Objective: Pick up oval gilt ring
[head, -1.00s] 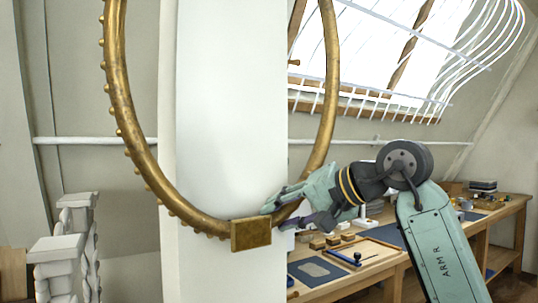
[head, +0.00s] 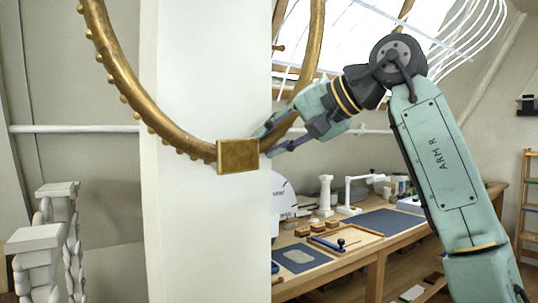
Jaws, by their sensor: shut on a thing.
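The oval gilt ring (head: 134,97) is a large gold hoop with small beads along its outer left side and a flat gold block (head: 238,156) at its bottom. Its top runs out of the head view. It hangs upright in front of a white pillar, clear of the floor. My gripper (head: 268,143) comes in from the right and is shut on the ring's lower right part, just right of the block. The fingertips are partly hidden by the ring and block.
A white pillar (head: 205,230) stands behind the ring. A wooden workbench (head: 350,262) with trays, blue mats and small items runs along the right. White carved balusters (head: 45,240) stand at lower left. A wooden shelf rack (head: 528,200) is at far right.

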